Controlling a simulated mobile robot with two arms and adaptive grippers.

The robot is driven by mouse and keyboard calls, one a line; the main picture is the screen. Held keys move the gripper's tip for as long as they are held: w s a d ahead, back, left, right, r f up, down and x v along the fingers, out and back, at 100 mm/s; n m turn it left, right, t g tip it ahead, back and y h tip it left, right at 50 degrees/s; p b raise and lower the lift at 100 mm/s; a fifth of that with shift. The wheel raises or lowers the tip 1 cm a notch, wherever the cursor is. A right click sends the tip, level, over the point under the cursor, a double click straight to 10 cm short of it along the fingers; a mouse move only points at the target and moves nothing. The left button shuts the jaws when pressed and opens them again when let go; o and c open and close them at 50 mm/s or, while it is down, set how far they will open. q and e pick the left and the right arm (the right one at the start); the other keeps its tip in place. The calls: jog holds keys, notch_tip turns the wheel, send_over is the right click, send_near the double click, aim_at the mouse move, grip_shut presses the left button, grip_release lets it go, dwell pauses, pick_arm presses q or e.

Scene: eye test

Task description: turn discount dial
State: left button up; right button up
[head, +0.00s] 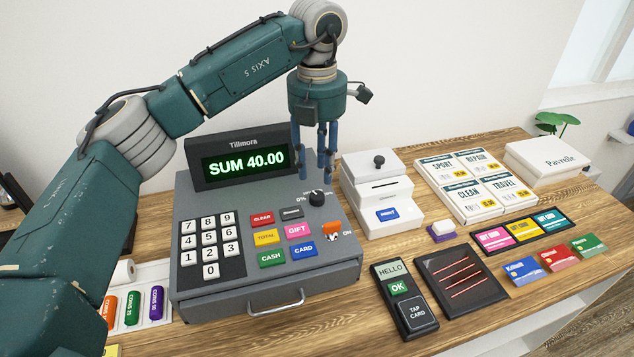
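The discount dial (317,198) is a small black knob on the sloped top of the grey cash register (345,268), right of the display. A "0%" label shows at its left; other marks around it are too small to read, and I cannot tell its exact setting. My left gripper (316,178) points down just above or behind the dial in the head view. Its blue fingers are apart, with nothing visible between them. It does not visibly touch the dial. My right gripper is not in view.
The register display (243,161) reads "SUM 40.00". Coloured keys and an orange-white switch (332,232) lie in front of the dial. A white printer (382,192) stands close at the right. A card terminal (404,300) and a black tray (463,280) lie front right.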

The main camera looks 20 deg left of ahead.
pick_arm(q)
notch_tip(320, 180, up, 5)
jog(key=shift+r, duration=0.1)
dwell(0.6)
